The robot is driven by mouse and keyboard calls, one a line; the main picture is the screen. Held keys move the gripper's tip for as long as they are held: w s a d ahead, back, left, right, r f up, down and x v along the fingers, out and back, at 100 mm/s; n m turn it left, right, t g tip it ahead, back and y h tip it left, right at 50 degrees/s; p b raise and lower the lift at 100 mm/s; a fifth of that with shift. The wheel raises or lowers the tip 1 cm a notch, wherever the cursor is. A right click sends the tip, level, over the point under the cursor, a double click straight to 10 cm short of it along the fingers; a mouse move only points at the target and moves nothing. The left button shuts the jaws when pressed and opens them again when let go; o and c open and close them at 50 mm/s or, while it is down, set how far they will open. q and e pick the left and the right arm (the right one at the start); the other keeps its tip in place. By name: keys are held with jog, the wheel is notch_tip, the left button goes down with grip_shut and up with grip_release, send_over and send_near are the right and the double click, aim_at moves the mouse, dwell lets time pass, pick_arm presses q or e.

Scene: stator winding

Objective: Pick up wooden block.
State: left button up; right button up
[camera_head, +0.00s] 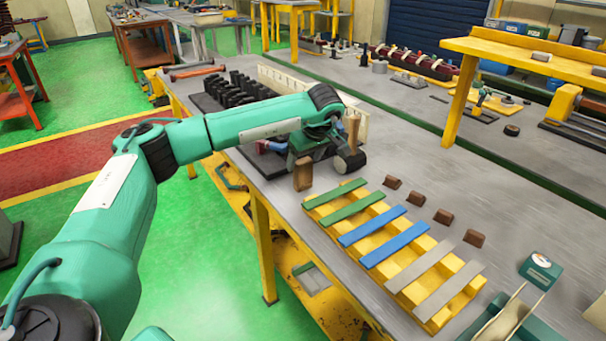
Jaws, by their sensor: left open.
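A small upright wooden block (303,174) stands on the near left edge of the grey workbench (345,270). My left arm reaches in from the left, and its open left gripper (326,164) points down over the bench just beside and behind the block. Part of the gripper is hidden by its own wrist, so I cannot tell whether a finger touches the block. Several smaller brown wooden blocks (444,216) lie in a spaced row to the right. My right gripper is not in view.
A yellow rack (397,291) with green, blue and grey strips lies in front of the gripper. Black parts (235,91) stand behind my forearm. A wooden-handled tool (352,126) is close behind the gripper.

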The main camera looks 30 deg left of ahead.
aim_at(304, 161)
pick_arm(q)
jog(key=x, duration=0.3)
jog(key=shift+w+a+f, duration=0.1)
jog(key=shift+w+f, duration=0.05)
jog(key=shift+f, duration=0.2)
jog(key=c, duration=1.4)
jog(key=shift+o, duration=0.2)
jog(key=shift+r, duration=0.1)
